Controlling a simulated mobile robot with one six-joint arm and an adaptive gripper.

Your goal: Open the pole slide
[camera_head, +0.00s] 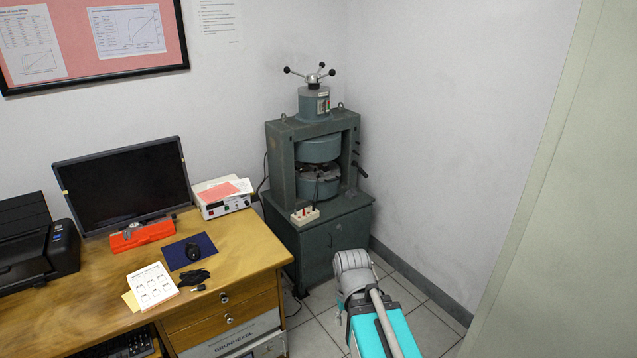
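The green electromagnet (279,170) stands in the room corner on a green cabinet (335,240). Its frame holds an upper pole drum (320,149) and a lower pole drum (318,187), with a narrow dark gap between them. On top is a handwheel (311,77) with several dark ball-ended spokes above a green housing (314,103). Small dark levers (358,168) stick out at the right side. I cannot tell which part is the pole slide. My teal and grey arm shows at the bottom, in front of the cabinet; my gripper is not visible.
A wooden desk (235,245) at left holds a monitor (125,182), a printer (38,240), a white power supply (222,197) and a mouse. A terminal block (305,215) sits on the cabinet's front edge. Tiled floor (420,315) is free at right, bounded by walls.

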